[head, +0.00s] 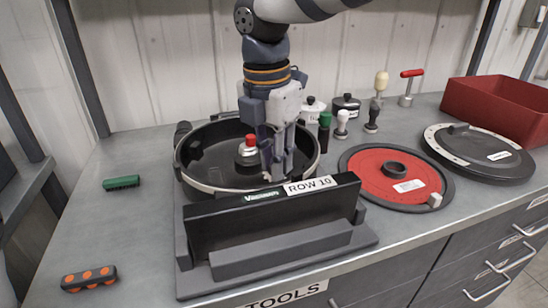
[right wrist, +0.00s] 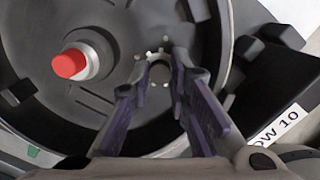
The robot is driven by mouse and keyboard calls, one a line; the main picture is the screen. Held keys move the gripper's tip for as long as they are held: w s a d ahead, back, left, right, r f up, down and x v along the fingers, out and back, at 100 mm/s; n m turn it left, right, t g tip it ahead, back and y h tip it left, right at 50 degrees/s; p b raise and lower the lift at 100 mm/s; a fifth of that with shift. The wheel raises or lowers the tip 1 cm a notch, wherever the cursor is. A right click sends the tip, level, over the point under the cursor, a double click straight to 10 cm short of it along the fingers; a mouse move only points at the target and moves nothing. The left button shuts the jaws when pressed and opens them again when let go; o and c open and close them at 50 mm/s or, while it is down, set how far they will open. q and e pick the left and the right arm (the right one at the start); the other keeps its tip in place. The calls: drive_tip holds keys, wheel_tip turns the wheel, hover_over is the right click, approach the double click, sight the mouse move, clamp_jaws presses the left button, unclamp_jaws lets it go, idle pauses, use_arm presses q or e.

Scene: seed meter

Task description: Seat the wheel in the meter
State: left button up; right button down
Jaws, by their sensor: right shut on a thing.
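The meter is the round black open housing (head: 184,160) with a light rim, on a black stand marked ROW 10. Inside it stands a red-capped knob (head: 250,145), also seen in the right wrist view (right wrist: 70,64). My right gripper (head: 276,176) points down inside the housing, right of the knob. In the right wrist view its fingers (right wrist: 160,76) are shut on a small wheel (right wrist: 152,58) with pale tips around its edge. The wheel is over the dark housing floor; whether it touches is unclear. In the head view the fingers mostly hide it. My left gripper is not in view.
Right of the meter lie a red disc (head: 375,184) and a black round cover (head: 475,144), with a red bin (head: 500,105) behind. Several small tools stand behind. A green brush (head: 121,183) and an orange-dotted block (head: 89,278) lie left. The left bench top is mostly clear.

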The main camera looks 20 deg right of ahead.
drive_tip(key=shift+f, duration=0.25)
idle(0.3)
drive_tip(key=shift+f, duration=0.25)
drive_tip(key=shift+f, duration=0.55)
idle(1.2)
drive_tip(key=c, duration=1.4)
unclamp_jaws()
drive_tip(key=shift+c, duration=0.2)
drive_tip(key=shift+c, duration=0.4)
drive_tip(key=shift+r, duration=4.8)
